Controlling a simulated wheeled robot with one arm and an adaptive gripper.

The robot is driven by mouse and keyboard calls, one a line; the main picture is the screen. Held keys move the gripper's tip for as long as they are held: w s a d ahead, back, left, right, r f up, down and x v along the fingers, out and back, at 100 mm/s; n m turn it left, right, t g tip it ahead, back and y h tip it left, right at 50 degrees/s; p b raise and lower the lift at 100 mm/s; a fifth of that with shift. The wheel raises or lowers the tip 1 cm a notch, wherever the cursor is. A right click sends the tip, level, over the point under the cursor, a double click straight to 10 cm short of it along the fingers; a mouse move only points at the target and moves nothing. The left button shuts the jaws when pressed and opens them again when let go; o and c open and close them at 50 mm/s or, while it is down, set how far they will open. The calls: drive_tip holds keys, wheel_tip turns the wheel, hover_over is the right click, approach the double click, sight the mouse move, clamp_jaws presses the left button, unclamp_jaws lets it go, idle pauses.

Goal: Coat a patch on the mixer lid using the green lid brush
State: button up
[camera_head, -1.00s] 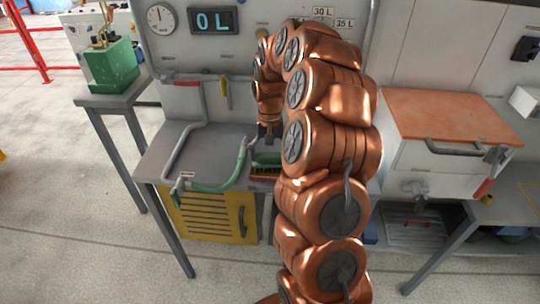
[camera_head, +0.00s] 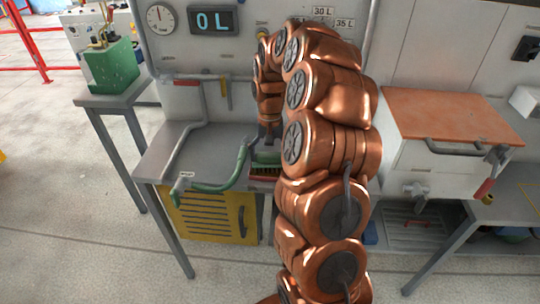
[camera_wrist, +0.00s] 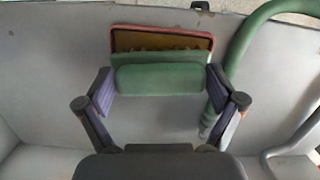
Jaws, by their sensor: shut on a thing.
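The green brush (camera_wrist: 160,79) lies between the two fingers of my gripper (camera_wrist: 160,86) in the wrist view, its rounded green body crosswise. My gripper is shut on it, one pad at each end. The brush is over or against a red-rimmed tray (camera_wrist: 205,42) with a dark yellowish inside; I cannot tell whether it touches the tray. In the head view my gripper (camera_head: 268,138) is low over the grey bench, and the green brush (camera_head: 266,157) is partly hidden by my arm. The mixer lid appears to be the orange top (camera_head: 450,112) of the white box at right.
A back panel with a gauge (camera_head: 160,18) and a "0 L" display (camera_head: 213,20) stands behind the bench.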

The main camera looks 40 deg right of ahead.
sight(270, 154)
drive_tip(key=shift+r+p, duration=0.3)
drive_tip(key=shift+r, duration=3.2)
